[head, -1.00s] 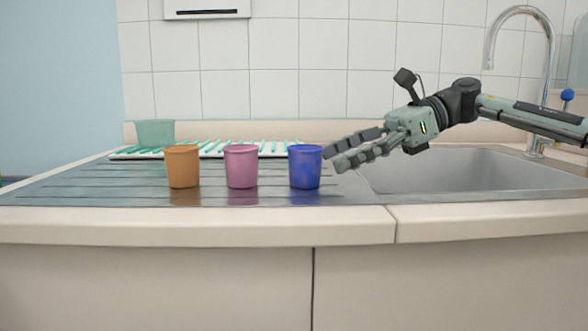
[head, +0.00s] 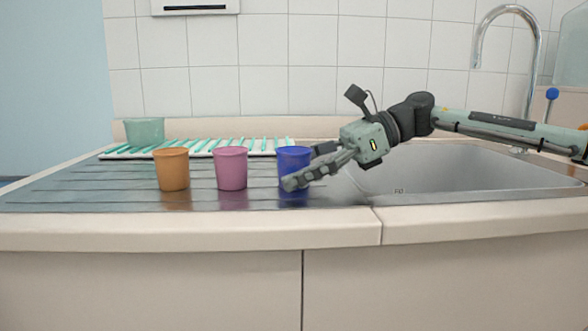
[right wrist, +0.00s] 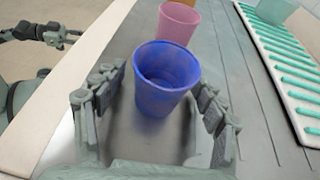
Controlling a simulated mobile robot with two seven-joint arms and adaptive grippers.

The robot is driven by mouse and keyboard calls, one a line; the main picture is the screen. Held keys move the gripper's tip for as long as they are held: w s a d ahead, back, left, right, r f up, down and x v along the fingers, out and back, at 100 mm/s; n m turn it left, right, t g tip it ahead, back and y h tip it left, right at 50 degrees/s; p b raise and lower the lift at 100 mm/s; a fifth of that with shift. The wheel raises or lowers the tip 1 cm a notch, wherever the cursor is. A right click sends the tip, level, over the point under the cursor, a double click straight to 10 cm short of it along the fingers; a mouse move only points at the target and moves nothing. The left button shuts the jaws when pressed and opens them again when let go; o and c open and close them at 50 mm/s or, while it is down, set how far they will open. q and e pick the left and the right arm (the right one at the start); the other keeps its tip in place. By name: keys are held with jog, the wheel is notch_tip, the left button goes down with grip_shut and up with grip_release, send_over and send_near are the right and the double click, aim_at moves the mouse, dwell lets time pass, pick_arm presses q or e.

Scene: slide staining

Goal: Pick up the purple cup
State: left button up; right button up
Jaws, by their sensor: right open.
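A deep blue-violet cup (head: 293,158) stands upright on the grey drainboard, rightmost in a row of three. A pinkish-mauve cup (head: 230,168) stands to its left, and an orange cup (head: 172,169) further left. My right gripper (head: 304,168) is open, its fingers on either side of the blue-violet cup; the near finger hides part of the cup in the head view. In the right wrist view that cup (right wrist: 164,85) sits between the spread fingers, not visibly gripped. My left gripper (right wrist: 55,36) shows at the top left there, away from the cups; its opening is unclear.
A white rack with green bars (head: 200,149) lies behind the cups, with a green container (head: 144,132) at its left end. The sink basin (head: 460,174) and a curved tap (head: 535,75) are on the right. The drainboard's front left is clear.

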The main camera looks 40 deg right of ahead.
aim_at(278, 152)
jog(key=c, duration=1.3)
jog(key=shift+o, duration=0.2)
jog(key=shift+r, duration=0.2)
